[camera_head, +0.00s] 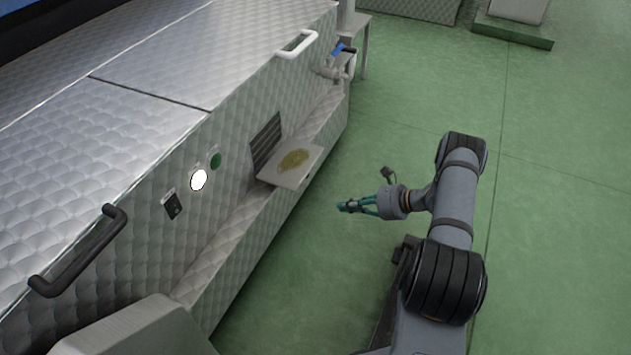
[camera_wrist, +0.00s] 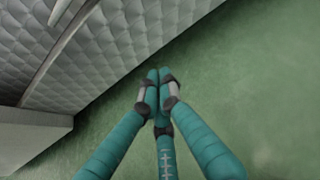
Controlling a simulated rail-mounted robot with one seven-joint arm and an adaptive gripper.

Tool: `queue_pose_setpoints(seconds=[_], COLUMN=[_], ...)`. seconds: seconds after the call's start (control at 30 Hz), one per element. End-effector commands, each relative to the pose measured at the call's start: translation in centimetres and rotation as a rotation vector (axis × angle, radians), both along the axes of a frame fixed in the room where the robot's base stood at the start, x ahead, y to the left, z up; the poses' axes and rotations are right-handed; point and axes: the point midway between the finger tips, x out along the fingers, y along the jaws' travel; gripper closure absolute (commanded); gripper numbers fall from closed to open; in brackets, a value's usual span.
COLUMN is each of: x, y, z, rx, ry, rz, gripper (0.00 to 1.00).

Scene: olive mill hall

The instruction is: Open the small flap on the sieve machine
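A large quilted-metal machine (camera_head: 105,135) fills the left of the head view. I take it to be the sieve machine. A small pale plate with a yellowish patch (camera_head: 292,163) juts out from its side, below a dark slatted opening (camera_head: 266,143). I cannot tell for sure whether this plate is the flap. My gripper (camera_head: 343,207) is over the green floor, to the right of the plate and apart from the machine. In the wrist view, the teal fingers of my gripper (camera_wrist: 159,78) meet at their tips with nothing between them. The plate does not show there.
A dark bar handle (camera_head: 80,250), a white handle (camera_head: 297,44) and a blue-levered valve (camera_head: 338,58) stick out from the machine. A green button (camera_head: 216,160), a white round button (camera_head: 199,180) and a dark switch (camera_head: 172,205) sit on its side. The floor (camera_head: 560,200) at right is clear.

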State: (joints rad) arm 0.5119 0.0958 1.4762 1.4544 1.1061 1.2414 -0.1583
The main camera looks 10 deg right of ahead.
Motion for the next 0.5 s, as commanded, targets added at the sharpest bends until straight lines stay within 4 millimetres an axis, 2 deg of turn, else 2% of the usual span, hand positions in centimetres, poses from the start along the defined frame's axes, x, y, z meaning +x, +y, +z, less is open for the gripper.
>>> queue_pose_setpoints(seconds=[0.1, 0.2, 0.37, 0.5], x=[2.2, 2.8, 3.6, 5.0], y=[0.3, 0.6, 1.7, 3.5], z=[2.9, 4.1, 3.6, 2.4], rx=[0.106, 0.148, 0.143, 0.141], ry=[-0.053, -0.082, -0.098, -0.096], rz=[-0.078, -0.088, -0.077, -0.074], gripper=[1.00, 1.00, 1.00, 1.00])
